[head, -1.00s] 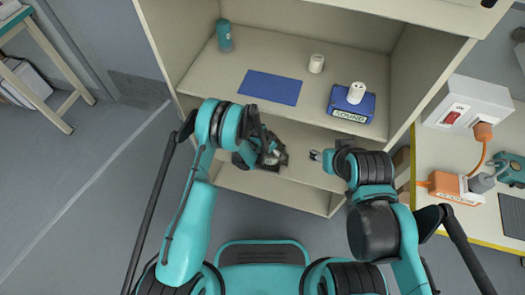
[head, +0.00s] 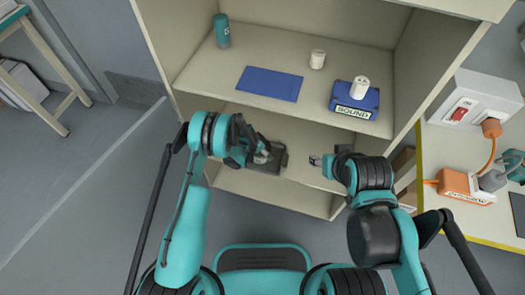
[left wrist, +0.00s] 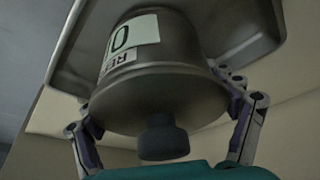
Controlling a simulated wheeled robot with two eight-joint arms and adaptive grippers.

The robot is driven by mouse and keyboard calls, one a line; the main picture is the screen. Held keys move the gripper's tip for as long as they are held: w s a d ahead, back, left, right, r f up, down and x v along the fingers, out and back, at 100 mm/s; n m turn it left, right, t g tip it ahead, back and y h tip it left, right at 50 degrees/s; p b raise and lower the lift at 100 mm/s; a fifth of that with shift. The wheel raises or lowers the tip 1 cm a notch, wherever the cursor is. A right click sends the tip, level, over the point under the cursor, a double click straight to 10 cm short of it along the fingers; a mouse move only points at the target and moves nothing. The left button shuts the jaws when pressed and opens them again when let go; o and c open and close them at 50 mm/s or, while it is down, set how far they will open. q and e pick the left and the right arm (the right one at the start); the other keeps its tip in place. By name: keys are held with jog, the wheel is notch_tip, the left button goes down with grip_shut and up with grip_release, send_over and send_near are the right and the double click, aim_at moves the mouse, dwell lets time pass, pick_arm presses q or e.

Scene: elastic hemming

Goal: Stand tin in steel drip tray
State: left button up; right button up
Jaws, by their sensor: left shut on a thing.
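A grey metal tin (left wrist: 165,75) with a pale label fills the middle of the left wrist view. My left gripper (left wrist: 172,112) is shut on it, one finger on each side. The steel drip tray (left wrist: 235,15) lies behind the tin, which overlaps it in that view; I cannot tell whether they touch. In the head view the dark tray (head: 262,169) is on the lower shelf, with my left gripper (head: 258,154) at its left part. The tin is mostly hidden there. My right gripper (head: 319,160) is right of the tray, apart from it; its jaws are too small to judge.
The upper shelf (head: 305,52) overhangs behind the tray. It holds a teal can (head: 221,31), a blue mat (head: 270,83), a white cup (head: 317,59) and a blue box (head: 343,97) with a white item on top. A bench with cables (head: 470,218) stands at the right.

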pick_arm(q)
jog(key=shift+f, duration=0.15)
jog(key=o, duration=1.4)
jog(key=p+v, duration=0.4)
jog(key=v, duration=0.8)
jog(key=shift+d, duration=0.1)
